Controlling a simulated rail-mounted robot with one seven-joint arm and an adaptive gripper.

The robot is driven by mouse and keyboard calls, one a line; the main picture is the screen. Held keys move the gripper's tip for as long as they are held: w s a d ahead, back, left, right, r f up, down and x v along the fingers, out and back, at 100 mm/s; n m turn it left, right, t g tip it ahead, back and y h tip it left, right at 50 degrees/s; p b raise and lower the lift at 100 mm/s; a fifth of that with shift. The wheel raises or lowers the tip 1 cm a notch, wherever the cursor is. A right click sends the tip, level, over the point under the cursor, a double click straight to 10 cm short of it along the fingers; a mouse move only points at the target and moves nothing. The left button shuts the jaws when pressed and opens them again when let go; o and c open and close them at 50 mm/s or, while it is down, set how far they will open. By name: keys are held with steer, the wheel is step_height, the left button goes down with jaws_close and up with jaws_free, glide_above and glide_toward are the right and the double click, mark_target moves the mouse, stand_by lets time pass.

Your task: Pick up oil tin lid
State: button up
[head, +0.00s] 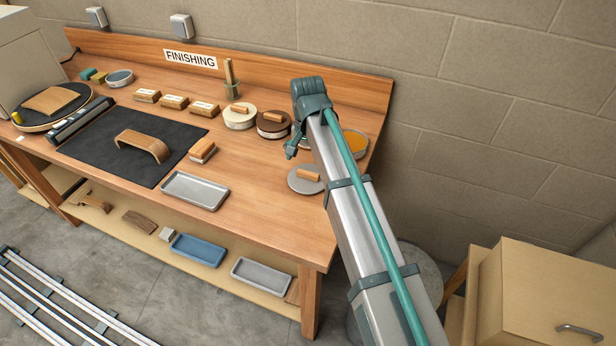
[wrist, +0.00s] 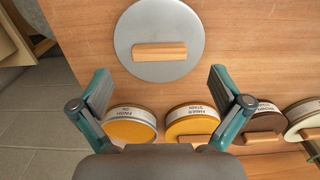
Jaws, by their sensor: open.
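The oil tin lid (wrist: 160,20) is a flat grey disc with a wooden bar handle (wrist: 160,52). It lies on the bench, apart from the tins; the head view shows it near the bench's front right (head: 303,186). The oil tin (wrist: 130,130), labelled as finish oil, stands uncovered with amber contents; in the head view (head: 357,143) my arm partly hides it. My gripper (wrist: 160,76) is open and empty, its fingers spread to either side of the lid's near edge, with the handle ahead between their lines. In the head view, my arm hides much of the gripper.
An amber stain tin (wrist: 192,122), a brown tin (wrist: 262,124) and a cream tin (wrist: 306,116) stand in a row beside the oil tin. A grey tray (head: 195,190) and a small wood-topped block (head: 202,151) lie left of the lid. Bare bench surrounds the lid.

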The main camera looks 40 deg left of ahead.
mark_target(308, 173)
steer(key=shift+w+f+p, duration=0.1)
steer(key=shift+f+p, duration=0.85)
steer(key=shift+f, duration=1.5)
steer(key=c, duration=1.2)
